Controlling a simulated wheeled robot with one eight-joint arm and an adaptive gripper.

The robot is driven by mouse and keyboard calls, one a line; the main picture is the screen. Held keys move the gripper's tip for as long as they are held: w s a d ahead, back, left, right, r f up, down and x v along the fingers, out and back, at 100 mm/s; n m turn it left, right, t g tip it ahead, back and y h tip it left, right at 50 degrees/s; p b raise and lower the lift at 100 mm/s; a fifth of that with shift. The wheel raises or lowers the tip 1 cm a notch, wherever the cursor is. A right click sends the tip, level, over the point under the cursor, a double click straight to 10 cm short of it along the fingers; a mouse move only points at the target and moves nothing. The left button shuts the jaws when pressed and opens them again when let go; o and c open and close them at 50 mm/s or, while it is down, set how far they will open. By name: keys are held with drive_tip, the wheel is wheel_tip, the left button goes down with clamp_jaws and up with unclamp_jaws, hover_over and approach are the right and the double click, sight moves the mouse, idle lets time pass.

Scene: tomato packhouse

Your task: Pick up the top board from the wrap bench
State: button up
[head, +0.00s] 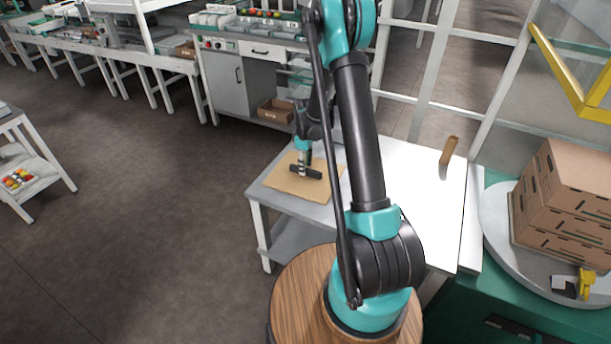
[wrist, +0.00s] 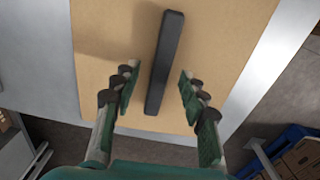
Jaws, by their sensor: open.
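The tan board (head: 283,186) lies flat at the left end of the white wrap bench (head: 410,205). In the wrist view the board (wrist: 225,45) fills most of the picture; I cannot tell whether others lie under it. A dark, narrow bar (head: 312,173) lies across the board; it also shows in the wrist view (wrist: 166,55). My gripper (wrist: 157,80) is open above the board, pointing down. Its two fingers are on either side of the bar, apart from it in the picture. In the head view my gripper (head: 304,160) partly hides the board.
A brown upright object (head: 448,151) stands on the bench's far right. Stacked cartons (head: 570,205) sit on a round grey table (head: 493,215) at right. A yellow-edged frame (head: 565,75) hangs above. The floor left of the bench is clear.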

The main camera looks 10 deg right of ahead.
drive_tip(key=shift+f, duration=0.4)
clamp_jaws()
drive_tip(key=shift+r, duration=0.1)
